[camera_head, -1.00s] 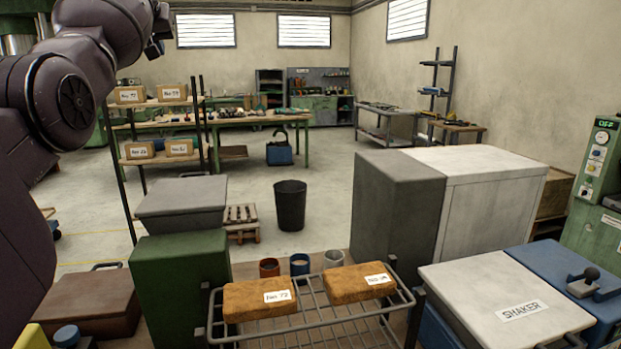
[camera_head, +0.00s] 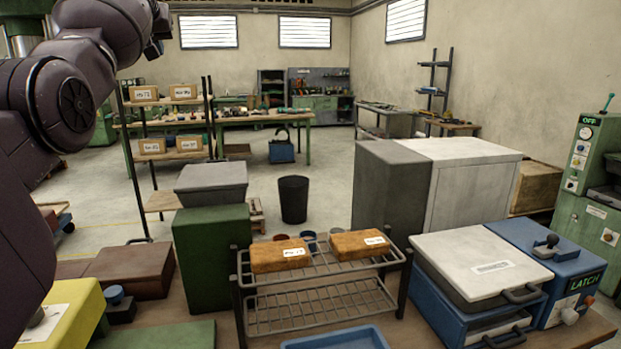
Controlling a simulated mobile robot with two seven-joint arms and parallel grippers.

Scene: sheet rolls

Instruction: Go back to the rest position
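My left arm (camera_head: 75,105) comes in from the left edge, raised and folded. The end of that arm shows near the top left, but no gripper fingers can be made out. My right arm and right gripper are out of the picture. On the wire rack (camera_head: 318,292) lie two brown blocks with white labels, a left block (camera_head: 268,254) and a right block (camera_head: 350,244). Neither block is touched by a gripper.
A white-lidded blue shaker (camera_head: 475,260) stands on the right of the bench, beside a blue latch unit (camera_head: 560,255). A blue tray (camera_head: 335,340) lies at the front. A green box (camera_head: 212,258) and a yellow box (camera_head: 70,312) stand left. A black bin (camera_head: 293,200) stands on the floor.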

